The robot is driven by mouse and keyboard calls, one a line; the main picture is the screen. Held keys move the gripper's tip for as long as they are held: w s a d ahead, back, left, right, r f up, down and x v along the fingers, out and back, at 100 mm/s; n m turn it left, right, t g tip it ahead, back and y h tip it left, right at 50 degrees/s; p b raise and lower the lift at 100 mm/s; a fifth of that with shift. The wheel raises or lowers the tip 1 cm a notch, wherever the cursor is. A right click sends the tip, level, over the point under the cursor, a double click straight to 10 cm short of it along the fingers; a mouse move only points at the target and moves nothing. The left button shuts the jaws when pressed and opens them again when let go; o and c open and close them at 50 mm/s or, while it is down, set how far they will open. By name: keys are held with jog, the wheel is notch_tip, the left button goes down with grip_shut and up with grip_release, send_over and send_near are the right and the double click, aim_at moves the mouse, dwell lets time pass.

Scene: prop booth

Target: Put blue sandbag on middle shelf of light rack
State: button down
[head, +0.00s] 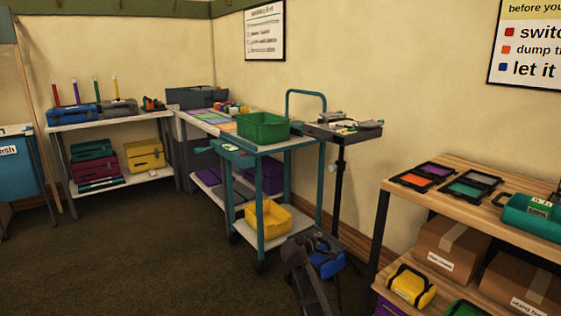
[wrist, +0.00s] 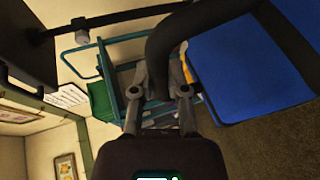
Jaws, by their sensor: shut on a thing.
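The blue sandbag (head: 328,266) hangs at my gripper (head: 315,248), low in front of the teal cart. In the wrist view my gripper (wrist: 164,85) is shut on the bag's thick dark handle, and the blue body (wrist: 250,65) fills the right side. The light rack (head: 465,168), with pale wooden shelves and dark posts, stands at the right, apart from the bag. Its shelf below the top holds a yellow sandbag (head: 411,286) at the left and cardboard boxes (head: 452,247) behind. The rack's lower part is cut off by the picture edge.
The teal cart (head: 259,150) carries a green bin (head: 263,127) above and a yellow bin (head: 268,219) below. A black stand with a small tray (head: 343,130) rises between the cart and rack. Part of a green thing (head: 463,309) shows near the yellow sandbag. Open floor lies left.

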notch_tip(320, 180, up, 38)
jog(key=p, duration=3.6)
jog(key=shift+f+p, duration=0.2)
jog(key=shift+p, duration=0.15)
jog(key=shift+a, duration=0.1)
